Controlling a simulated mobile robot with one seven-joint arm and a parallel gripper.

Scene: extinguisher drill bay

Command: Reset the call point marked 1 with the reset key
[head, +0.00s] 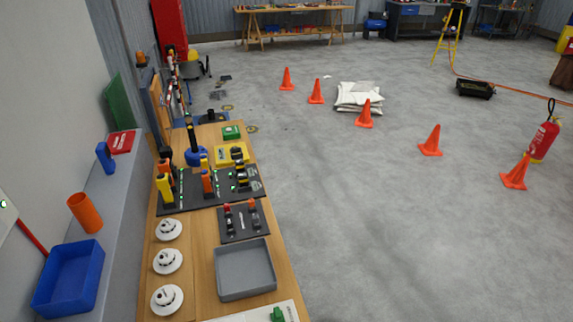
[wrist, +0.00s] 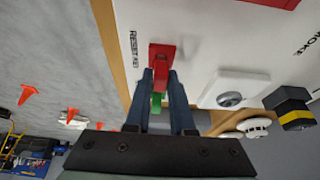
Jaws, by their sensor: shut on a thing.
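In the wrist view my gripper (wrist: 160,75) is shut on a red piece (wrist: 160,80) between its two dark blue fingertips. I take this to be the reset key. It is beside the printed label "RESET KEY" on a white board (wrist: 200,40). A red square (wrist: 161,52) lies at the tips; whether the held piece still touches it I cannot tell. A green part (wrist: 157,104) shows lower between the fingers. My gripper is not in the head view. I cannot make out a call point marked 1 in either view.
In the head view a long wooden bench (head: 187,255) bears a grey tray (head: 246,292), white detectors (head: 168,261) and a yellow case (head: 231,154). A blue bin (head: 68,280) is on the left ledge. The open floor holds several orange cones (head: 364,115).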

